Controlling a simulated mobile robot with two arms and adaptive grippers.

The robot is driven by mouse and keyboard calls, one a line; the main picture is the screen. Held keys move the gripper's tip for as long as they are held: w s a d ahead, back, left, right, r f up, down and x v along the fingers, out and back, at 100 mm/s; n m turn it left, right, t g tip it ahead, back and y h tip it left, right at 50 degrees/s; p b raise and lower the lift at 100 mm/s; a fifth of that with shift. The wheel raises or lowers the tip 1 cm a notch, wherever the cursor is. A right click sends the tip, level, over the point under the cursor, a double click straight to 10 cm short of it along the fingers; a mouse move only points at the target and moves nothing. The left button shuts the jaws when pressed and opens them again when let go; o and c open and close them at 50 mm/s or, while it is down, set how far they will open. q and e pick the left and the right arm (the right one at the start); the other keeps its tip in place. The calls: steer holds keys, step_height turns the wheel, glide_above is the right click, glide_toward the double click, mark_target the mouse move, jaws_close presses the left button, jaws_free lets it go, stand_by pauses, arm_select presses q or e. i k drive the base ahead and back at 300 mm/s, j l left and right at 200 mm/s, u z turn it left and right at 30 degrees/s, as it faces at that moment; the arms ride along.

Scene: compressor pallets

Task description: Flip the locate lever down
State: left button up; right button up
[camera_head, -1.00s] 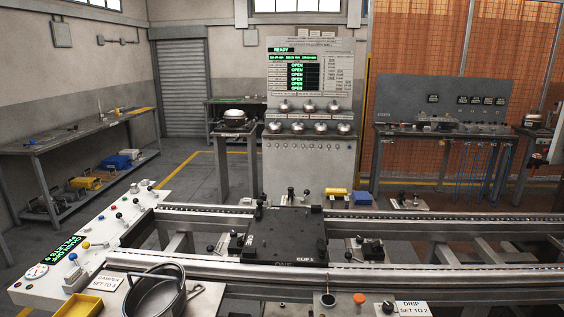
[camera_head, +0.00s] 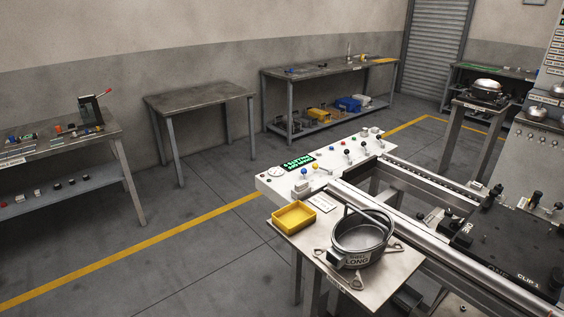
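A white control panel (camera_head: 338,166) stands at the near left end of the conveyor rails. It carries several small levers and knobs, among them a blue-knobbed one (camera_head: 304,172), a yellow-knobbed one (camera_head: 316,167) and dark-knobbed ones (camera_head: 347,152). The labels are too small to read, so I cannot tell which is the locate lever or how it stands. A green lit display (camera_head: 300,163) and a round gauge (camera_head: 276,172) sit at the panel's left end. Neither of my grippers is in view.
A small table (camera_head: 375,280) in front of the panel holds a yellow tray (camera_head: 294,216) and a round metal pot (camera_head: 361,238). A black pallet (camera_head: 515,250) sits on the rails (camera_head: 430,235). Benches stand along the left wall. The floor at left is clear.

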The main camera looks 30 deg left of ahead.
mark_target(315, 166)
steer(key=u, duration=0.75)
steer(key=i+j, duration=0.25)
steer(key=j, duration=0.15)
steer(key=i+j, duration=0.2)
steer(key=j, duration=0.2)
steer(key=i+j, duration=0.25)
steer(key=j+z, duration=0.1)
steer(key=z, duration=1.2)
